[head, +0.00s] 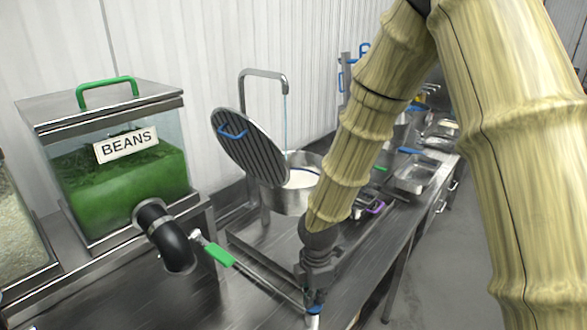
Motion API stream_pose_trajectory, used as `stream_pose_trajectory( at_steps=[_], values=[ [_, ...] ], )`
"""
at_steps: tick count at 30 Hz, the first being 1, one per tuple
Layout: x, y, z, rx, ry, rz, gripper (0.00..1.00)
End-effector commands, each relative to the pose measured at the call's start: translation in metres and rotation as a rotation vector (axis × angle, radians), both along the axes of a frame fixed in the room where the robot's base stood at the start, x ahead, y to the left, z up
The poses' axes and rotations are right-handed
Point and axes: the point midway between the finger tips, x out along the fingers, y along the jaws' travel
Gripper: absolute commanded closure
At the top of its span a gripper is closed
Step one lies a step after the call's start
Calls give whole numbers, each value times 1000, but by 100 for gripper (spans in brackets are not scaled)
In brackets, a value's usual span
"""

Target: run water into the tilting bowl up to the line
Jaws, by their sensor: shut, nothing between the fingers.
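The metal tilting bowl (289,204) stands on the counter in the middle, with white contents showing inside. Its slotted lid (246,150), with a blue handle, stands raised at the left of the opening. A bent tap (262,74) rises behind it, and a thin bluish stream (286,122) falls from its spout into the bowl. My gripper (313,318) is low at the front, apart from the bowl, pointing down, shut and empty. My arm hides the bowl's right side.
A clear bin of green beans (120,185), labelled BEANS, stands at the left with a black outlet elbow (165,236) and a green-handled lever (219,255). Metal pans (416,176) lie along the counter at the right. Floor shows right of the counter.

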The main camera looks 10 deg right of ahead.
Motion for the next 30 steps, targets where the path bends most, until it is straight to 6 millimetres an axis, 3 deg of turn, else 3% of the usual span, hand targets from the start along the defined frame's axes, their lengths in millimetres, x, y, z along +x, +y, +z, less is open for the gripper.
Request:
stream_pose_trajectory(
  at_steps=[14,27,30],
  values=[
    [0,0,3,0,1,0,100],
    [0,0,49,0,1,-1,100],
    [0,0,51,0,1,-1,100]
  ],
)
